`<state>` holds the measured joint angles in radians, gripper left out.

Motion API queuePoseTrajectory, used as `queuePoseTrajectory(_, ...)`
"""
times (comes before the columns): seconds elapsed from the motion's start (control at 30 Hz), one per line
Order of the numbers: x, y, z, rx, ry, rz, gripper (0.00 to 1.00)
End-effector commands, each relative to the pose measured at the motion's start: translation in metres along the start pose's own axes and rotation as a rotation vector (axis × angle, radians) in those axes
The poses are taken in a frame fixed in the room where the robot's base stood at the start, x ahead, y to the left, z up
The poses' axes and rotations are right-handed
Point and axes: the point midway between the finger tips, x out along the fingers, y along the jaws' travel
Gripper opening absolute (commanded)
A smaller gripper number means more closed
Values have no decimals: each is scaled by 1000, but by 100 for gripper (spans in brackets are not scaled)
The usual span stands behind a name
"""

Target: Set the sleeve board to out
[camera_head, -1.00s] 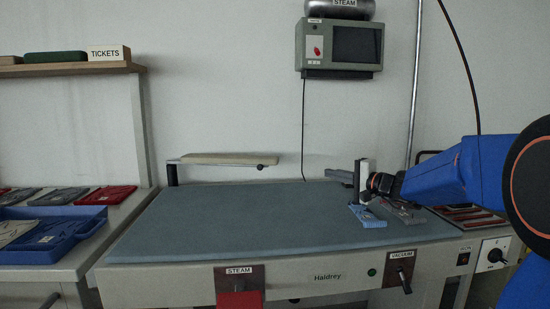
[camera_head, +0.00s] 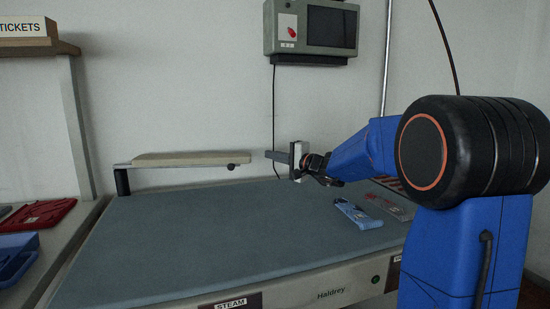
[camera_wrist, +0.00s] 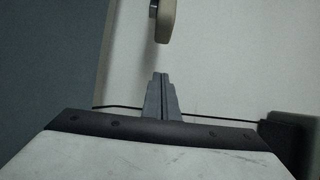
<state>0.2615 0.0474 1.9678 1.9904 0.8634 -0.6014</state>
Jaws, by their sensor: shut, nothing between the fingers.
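The sleeve board (camera_head: 190,159) is a long beige padded arm on a dark post at the back left of the grey pressing table (camera_head: 200,240). It lies over the table's back edge, with a dark knob (camera_head: 231,166) under its right end. In the wrist view the board's rounded end (camera_wrist: 165,18) shows at the top, with part of the dark knob beside it. My gripper (camera_head: 268,155) is right of the board's free end, at about its height, pointing left and apart from it. Its fingers are together and empty, also in the wrist view (camera_wrist: 161,76).
A blue folded item (camera_head: 357,215) and a greyish one (camera_head: 389,207) lie on the table's right side. A control box (camera_head: 312,27) hangs on the wall above. A blue tray (camera_head: 17,257) is at far left. The table's middle is clear.

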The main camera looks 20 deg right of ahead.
Motion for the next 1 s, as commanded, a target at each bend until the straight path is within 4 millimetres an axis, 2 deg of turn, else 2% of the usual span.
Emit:
queuePoseTrajectory(0.1, 22, 1, 1, 0, -2, 1, 0)
queuePoseTrajectory(0.4, 60, 0, 2, 1, -1, 0, 0)
queuePoseTrajectory(0.7, 47, 0, 32, 0, 0, 0, 0)
queuePoseTrajectory(1.0, 45, 0, 38, 0, 0, 0, 0)
